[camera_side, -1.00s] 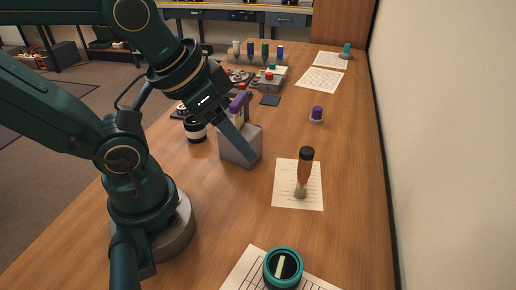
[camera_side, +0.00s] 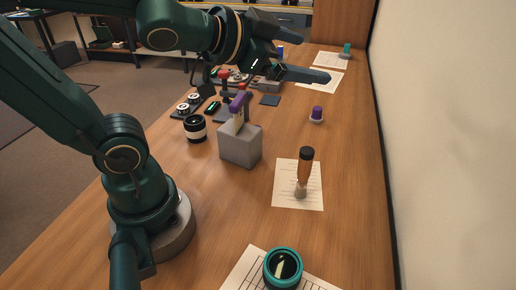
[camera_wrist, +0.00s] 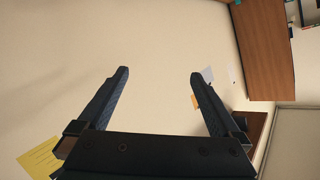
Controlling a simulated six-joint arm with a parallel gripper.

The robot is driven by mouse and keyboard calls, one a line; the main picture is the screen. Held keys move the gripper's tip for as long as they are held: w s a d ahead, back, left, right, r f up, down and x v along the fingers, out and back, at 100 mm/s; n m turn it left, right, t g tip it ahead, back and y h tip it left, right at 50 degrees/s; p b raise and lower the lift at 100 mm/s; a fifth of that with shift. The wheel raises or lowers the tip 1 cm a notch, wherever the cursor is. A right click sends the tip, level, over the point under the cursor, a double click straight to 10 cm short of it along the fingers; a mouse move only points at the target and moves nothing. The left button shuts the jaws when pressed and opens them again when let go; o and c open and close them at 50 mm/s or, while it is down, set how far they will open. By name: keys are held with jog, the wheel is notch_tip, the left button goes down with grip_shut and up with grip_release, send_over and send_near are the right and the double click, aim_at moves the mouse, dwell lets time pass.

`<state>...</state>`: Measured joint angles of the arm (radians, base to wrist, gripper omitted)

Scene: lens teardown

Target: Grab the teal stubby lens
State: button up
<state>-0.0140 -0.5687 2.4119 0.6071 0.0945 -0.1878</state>
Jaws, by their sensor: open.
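The teal stubby lens (camera_side: 283,268) stands on a printed sheet at the near edge of the side view. It has a teal ring around a dark glass face with a pale reflection. My gripper (camera_side: 310,58) is high over the far part of the bench, well away from the lens. In the wrist view my gripper (camera_wrist: 160,75) has its two dark fingers spread wide with nothing between them. The lens is not seen in the wrist view, which faces mostly a plain wall.
A brush with a wooden handle (camera_side: 305,170) stands on a sheet of paper mid-bench. A grey block (camera_side: 240,147) holds a purple-handled tool (camera_side: 237,103). A purple-topped piece (camera_side: 317,114) stands farther back. Bare wood lies between brush and teal lens.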

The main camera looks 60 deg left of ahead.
jog(key=w+d+m+t+h, duration=0.1)
jog(key=w+d+m+h, duration=0.2)
jog(key=d+m+h, duration=0.15)
jog(key=m+g+h, duration=1)
jog(key=m+g, duration=0.2)
jog(key=g, duration=0.6)
send_over(280, 256)
jog(key=a, duration=0.3)
notch_tip(280, 256, down, 16)
jog(key=shift+w+d+f+n, duration=0.1)
jog(key=shift+w+f+n, duration=0.05)
jog(key=shift+f, duration=0.8)
jog(key=shift+w+f+n, duration=0.1)
jog(key=shift+w+f, duration=0.05)
jog(key=shift+f, duration=0.75)
notch_tip(280, 256, down, 3)
jog(key=shift+r, duration=0.1)
jog(key=shift+x, duration=1.15)
jog(key=shift+d+f, duration=0.25)
jog(key=shift+d, duration=0.05)
